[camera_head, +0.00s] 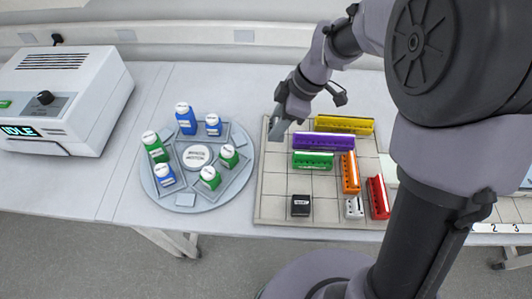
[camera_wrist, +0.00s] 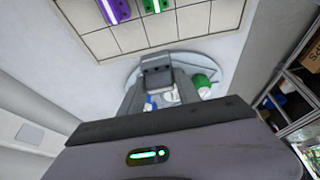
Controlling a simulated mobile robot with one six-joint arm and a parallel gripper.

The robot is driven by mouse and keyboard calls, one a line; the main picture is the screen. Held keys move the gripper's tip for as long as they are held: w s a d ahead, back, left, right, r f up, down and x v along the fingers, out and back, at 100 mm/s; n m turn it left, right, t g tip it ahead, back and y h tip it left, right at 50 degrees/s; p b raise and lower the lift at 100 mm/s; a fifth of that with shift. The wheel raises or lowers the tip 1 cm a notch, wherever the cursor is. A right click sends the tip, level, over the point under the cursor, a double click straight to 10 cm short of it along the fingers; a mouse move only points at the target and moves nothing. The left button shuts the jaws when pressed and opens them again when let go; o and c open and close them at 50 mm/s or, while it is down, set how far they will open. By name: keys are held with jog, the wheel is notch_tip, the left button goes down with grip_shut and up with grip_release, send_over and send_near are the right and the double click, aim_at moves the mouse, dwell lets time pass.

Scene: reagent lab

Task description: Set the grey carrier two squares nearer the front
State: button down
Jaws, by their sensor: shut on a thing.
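My gripper (camera_head: 281,122) is above the back left corner of the squared board. It is shut on a grey block, which I take to be the grey carrier (camera_wrist: 157,68); in the wrist view it shows at the fingertips, with the turntable behind it. In the head view it is hard to tell from the grey fingers. The beige board (camera_head: 270,215) bears a purple carrier (camera_head: 322,141), a yellow one (camera_head: 343,125), a green one (camera_head: 312,160), an orange one (camera_head: 349,173), a red one (camera_head: 378,198), a small whitish one (camera_head: 354,208) and a small black one (camera_head: 300,206).
A round turntable (camera_head: 213,202) with blue and green bottles stands left of the board. A white instrument (camera_head: 95,85) with an IDLE display is at the far left. The board's left column looks bare.

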jog(key=shift+s+f+b, duration=0.4)
jog(key=shift+s+f, duration=0.6)
notch_tip(320, 180, down, 8)
jog(key=b, duration=0.2)
jog(key=shift+w+d+f+b, duration=0.1)
jog(key=shift+w+d+b, duration=0.05)
jog(key=shift+b, duration=0.25)
jog(key=shift+f, duration=0.2)
jog(key=c, duration=0.9)
grip_release()
jog(key=shift+o, duration=0.2)
